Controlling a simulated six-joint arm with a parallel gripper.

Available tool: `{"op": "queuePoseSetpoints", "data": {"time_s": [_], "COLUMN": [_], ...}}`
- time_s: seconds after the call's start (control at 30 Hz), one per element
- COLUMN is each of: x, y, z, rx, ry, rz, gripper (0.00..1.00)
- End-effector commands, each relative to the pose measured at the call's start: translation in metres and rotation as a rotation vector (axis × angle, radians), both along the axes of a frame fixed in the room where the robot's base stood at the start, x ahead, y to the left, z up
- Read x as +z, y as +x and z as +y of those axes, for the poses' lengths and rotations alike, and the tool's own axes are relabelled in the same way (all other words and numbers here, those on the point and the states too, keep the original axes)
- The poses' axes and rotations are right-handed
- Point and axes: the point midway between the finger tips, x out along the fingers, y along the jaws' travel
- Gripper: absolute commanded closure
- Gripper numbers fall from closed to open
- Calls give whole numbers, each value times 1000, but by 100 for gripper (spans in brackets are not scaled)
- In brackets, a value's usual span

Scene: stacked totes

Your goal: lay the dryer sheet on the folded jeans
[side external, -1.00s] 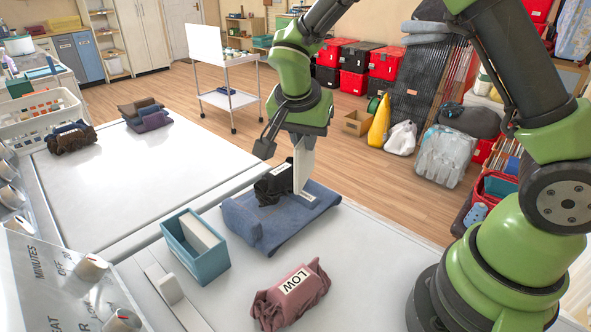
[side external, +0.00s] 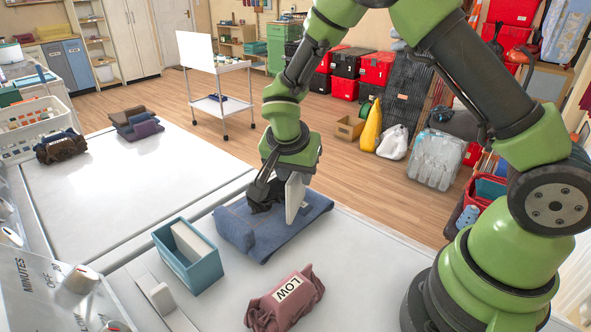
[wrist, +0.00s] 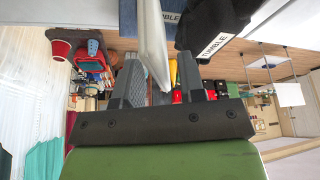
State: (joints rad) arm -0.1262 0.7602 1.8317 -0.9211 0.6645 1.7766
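The folded blue jeans (side external: 245,232) lie on the white machine top, with a black cloth (side external: 266,198) at their far side. The sheet (wrist: 152,40) is stiff and nearly upright, seen almost edge-on in the wrist view. Its lower edge is over the jeans in the side view; I cannot tell whether it touches. The fingers are mostly hidden in the side view.
A blue box (side external: 190,262) with a white block inside stands left of the jeans. A pink folded cloth (side external: 288,302) labelled LOW lies in front. Folded clothes (side external: 135,122), a brown bundle (side external: 60,147) and a white basket (side external: 32,128) are farther left. The machine top between is clear.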

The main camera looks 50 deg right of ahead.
Motion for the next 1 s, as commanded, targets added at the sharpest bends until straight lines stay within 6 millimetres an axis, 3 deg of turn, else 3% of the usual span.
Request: {"op": "queuePoseSetpoints", "data": {"time_s": [0.33,0.73,1.0], "x": [10,86,113], "y": [0,-12,-17], "z": [3,32,42], "rx": [2,2,0], "ry": [0,2,0], "rz": [-4,-8,-1], "gripper": [63,63,63]}}
